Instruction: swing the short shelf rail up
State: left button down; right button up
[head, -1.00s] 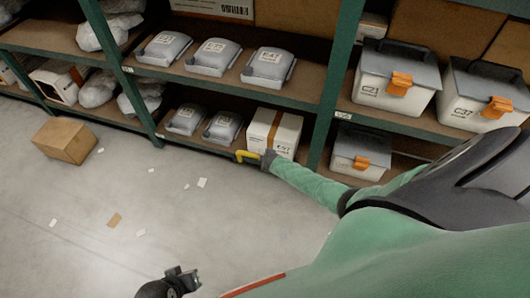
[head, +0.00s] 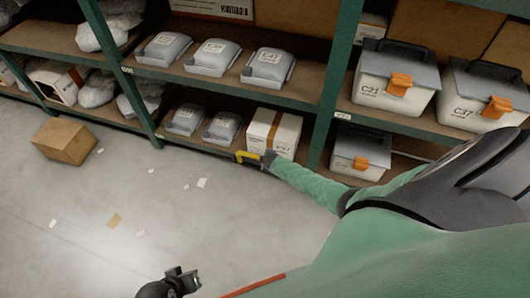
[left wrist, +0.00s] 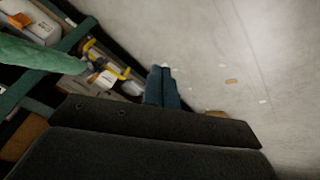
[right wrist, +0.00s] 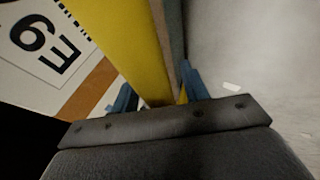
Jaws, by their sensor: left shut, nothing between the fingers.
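The short shelf rail is a yellow bar (head: 247,157) at the front edge of the lower shelf, in front of a white carton. It also shows in the left wrist view (left wrist: 120,72), and large in the right wrist view (right wrist: 125,40). My right gripper (head: 266,159) is at the rail's right end. In the right wrist view its blue fingers (right wrist: 158,92) stand apart, one on each side of the yellow bar, with a gap showing beside the left finger. My left gripper (head: 190,281) is low over the floor, away from the rack. Its fingers (left wrist: 161,86) are shut and empty.
A cardboard box (head: 65,141) and paper scraps lie on the otherwise clear floor.

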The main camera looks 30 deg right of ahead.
pick_arm(q)
jog(key=shift+s+a+r+p, duration=0.2)
jog(key=shift+a+r+p, duration=0.3)
jog(key=shift+a+r, duration=0.3)
pick_arm(e)
jog(key=v, duration=0.7)
jog(key=shift+s+r, duration=0.25)
pick_arm(q)
jog(key=shift+d, duration=0.1)
pick_arm(e)
jog(key=shift+a, duration=0.1)
